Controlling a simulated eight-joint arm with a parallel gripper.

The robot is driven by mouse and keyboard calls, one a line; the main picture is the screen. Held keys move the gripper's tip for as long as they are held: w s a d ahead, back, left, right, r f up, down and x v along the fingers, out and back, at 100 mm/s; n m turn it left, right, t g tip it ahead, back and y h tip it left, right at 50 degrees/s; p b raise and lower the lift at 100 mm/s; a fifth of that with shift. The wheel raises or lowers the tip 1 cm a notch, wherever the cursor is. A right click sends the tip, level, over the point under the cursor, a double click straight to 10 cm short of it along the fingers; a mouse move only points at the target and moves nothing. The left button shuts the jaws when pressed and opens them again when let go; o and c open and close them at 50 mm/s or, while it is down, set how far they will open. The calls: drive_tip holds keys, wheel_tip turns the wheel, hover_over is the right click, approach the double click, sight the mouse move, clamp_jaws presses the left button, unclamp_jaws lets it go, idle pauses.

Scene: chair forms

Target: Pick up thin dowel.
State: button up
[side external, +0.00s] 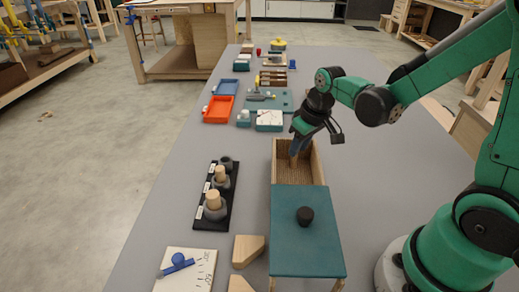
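My gripper (297,150) hangs over the open far part of a wooden box (311,172), with its fingers pointing down. A small light wood piece (294,159) shows just below the fingertips. It may be the thin dowel, but it is too small to tell, and I cannot tell whether the fingers hold it. A black rack (204,218) on the left has several white labels and three grey holders. Two of them hold upright light wood dowels, a near one (213,199) and a middle one (220,174). The far, smallest holder (226,163) shows no dowel.
A teal lid (305,247) with a black knob (305,215) covers the near part of the box. Wood blocks (248,249) and a marked board with a blue tool (177,263) lie at the front. Trays, including an orange one (218,110), stand farther back.

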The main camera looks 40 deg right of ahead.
sight(293, 167)
drive_tip(key=shift+x, duration=2.25)
clamp_jaws()
